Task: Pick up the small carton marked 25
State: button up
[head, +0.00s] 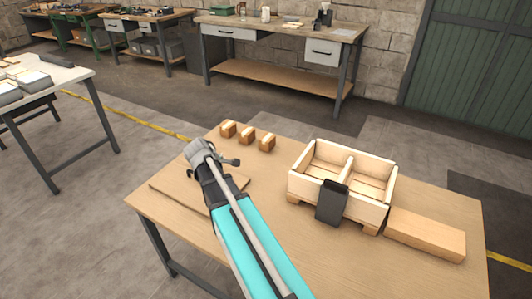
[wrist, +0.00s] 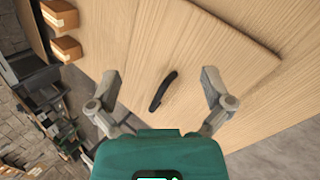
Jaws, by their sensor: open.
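Three small brown cartons with pale tape stand in a row near the far edge of the table: a left one (head: 228,128), a middle one (head: 247,136) and a right one (head: 267,142). No number is legible on them, so I cannot tell which is marked 25. The wrist view shows two cartons at its upper left, an upper one (wrist: 60,14) and a lower one (wrist: 66,48). My gripper (wrist: 161,80) is open and empty above a flat wooden board (head: 168,187). In the head view my gripper (head: 228,162) is on the near side of the cartons, apart from them.
A two-compartment wooden crate (head: 308,188) stands right of the cartons, with a dark panel (head: 332,203) at its front. A long wooden block (head: 425,235) lies to its right. A curved black object (wrist: 162,91) shows between my fingers, over the board.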

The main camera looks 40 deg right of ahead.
jog(key=w+d+f+n+t+h+b, duration=0.1)
jog(key=w+d+f+n+h+b, duration=0.15)
jog(key=d, duration=0.35)
jog(key=w+d+f+n+h+b, duration=0.1)
jog(key=w+d+f+n+b, duration=0.1)
jog(key=w+d+n+b, duration=0.3)
jog(key=n+t+h+b, duration=0.1)
jog(key=n+h+b, duration=0.2)
jog(key=n+b, duration=0.25)
send_near(266, 140)
jog(key=shift+s+a+r+n, duration=0.15)
jog(key=shift+a, duration=0.2)
jog(key=shift+s+a+r+n, duration=0.15)
jog(key=shift+s+a, duration=0.05)
jog(key=shift+a, duration=0.2)
jog(key=b+x, duration=0.2)
jog(key=x, duration=0.6)
jog(key=shift+w+a+b, duration=0.1)
jog(key=shift+w+b, duration=0.05)
jog(key=shift+b, duration=0.15)
jog(key=shift+w+d, duration=0.1)
jog(key=shift+d, duration=0.25)
